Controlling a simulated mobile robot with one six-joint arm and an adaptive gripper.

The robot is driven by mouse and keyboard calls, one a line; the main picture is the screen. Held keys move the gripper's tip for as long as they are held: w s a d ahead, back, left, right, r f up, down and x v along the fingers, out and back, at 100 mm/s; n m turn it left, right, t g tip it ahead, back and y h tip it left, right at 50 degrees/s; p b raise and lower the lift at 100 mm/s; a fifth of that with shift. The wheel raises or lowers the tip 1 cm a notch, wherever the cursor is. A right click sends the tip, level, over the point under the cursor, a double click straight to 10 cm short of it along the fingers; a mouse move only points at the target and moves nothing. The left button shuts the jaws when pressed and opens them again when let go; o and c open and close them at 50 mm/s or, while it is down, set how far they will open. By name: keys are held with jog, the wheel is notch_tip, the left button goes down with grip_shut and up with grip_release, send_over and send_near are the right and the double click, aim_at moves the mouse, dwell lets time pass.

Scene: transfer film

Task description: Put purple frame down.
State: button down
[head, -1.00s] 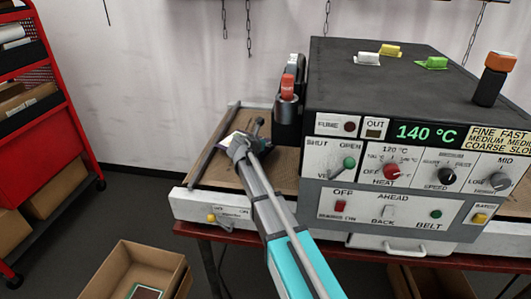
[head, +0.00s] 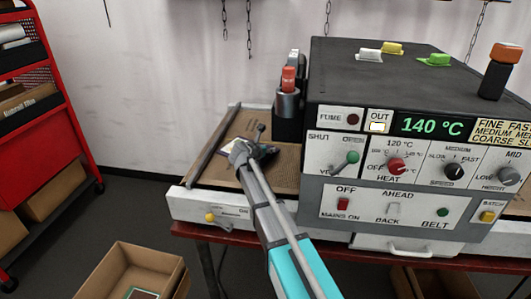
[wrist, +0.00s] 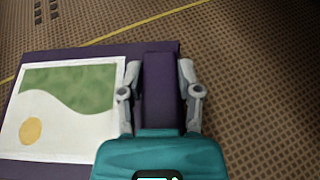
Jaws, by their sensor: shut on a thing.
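The purple frame (wrist: 151,48) shows in the wrist view as a flat purple board with a white print on its left, bearing a green wavy shape and an orange disc. My gripper (wrist: 160,90) is shut on a raised purple part of it, with a finger on each side. In the head view my gripper (head: 248,150) is over the brown mesh belt at the left of the machine. It hides most of the frame there. Whether the frame touches the belt is hard to tell.
The grey machine (head: 345,95) stands right of the belt (head: 212,177), its display reading 140 °C and its OUT lamp (head: 378,127) lit. An open cardboard box (head: 118,262) is on the floor below. A red shelf rack (head: 45,140) is at left. Chains hang behind.

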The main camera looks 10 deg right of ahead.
dwell(0.3)
jog(key=shift+c, duration=1.5)
grip_release()
jog(key=shift+f, duration=0.1)
jog(key=shift+s+a+r+p, duration=0.3)
jog(key=shift+s+r, duration=0.1)
jog(key=shift+s, duration=0.05)
jog(key=p+v, duration=0.4)
jog(key=v, duration=0.6)
jog(key=shift+s+a, duration=0.3)
jog(key=shift+o, duration=0.5)
